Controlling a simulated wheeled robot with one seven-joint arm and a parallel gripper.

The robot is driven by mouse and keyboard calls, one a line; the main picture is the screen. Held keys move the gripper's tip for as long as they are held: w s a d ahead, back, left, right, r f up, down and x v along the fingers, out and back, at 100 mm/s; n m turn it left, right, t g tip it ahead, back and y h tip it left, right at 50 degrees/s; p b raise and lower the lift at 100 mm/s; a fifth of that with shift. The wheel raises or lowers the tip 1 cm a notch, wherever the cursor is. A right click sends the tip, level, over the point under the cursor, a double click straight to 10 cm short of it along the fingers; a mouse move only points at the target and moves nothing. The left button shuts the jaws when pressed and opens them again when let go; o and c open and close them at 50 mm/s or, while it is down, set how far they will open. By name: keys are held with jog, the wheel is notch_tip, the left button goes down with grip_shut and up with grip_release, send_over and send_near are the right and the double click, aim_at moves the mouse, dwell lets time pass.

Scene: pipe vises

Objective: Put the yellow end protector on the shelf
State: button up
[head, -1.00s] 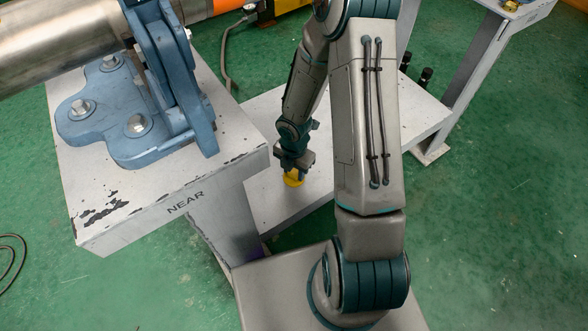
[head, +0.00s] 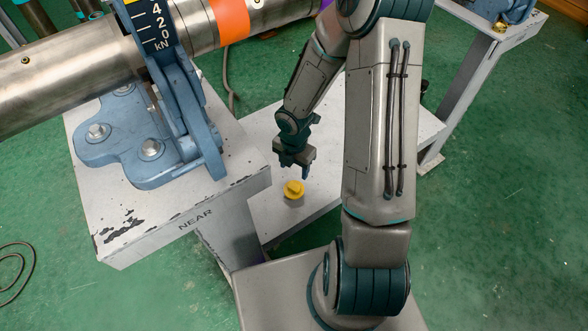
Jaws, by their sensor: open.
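The yellow end protector (head: 294,188) sits on the low white shelf (head: 275,222) between the two vise stands. It stands free, with nothing gripping it. My gripper (head: 294,174) is open and empty, just above and behind the protector in the head view. A small gap seems to show between the fingers and the protector. The far side of the protector is hidden from this view.
The near stand (head: 185,208), marked NEAR, carries a blue vise (head: 178,120) holding a steel pipe (head: 60,88) on the left. Another white stand (head: 470,75) rises at the upper right. The shelf's front part is clear.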

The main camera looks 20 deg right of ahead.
jog(key=s+d+r+m+h, duration=0.1)
jog(key=s+d+r+m, duration=0.15)
jog(key=r+m, duration=0.55)
jog(key=s+d+r+m+h, duration=0.1)
jog(key=s+r+m, duration=0.2)
jog(key=r+m, duration=0.5)
jog(key=s+a+r+m+t+y, duration=0.1)
jog(key=s+a+r+m+y, duration=0.1)
jog(key=s+r+m, duration=0.6)
notch_tip(320, 180, up, 2)
jog(key=shift+a+r+m+p, duration=0.1)
jog(key=shift+a+m+p, duration=0.4)
jog(key=shift+m, duration=0.4)
jog(key=shift+s, duration=0.15)
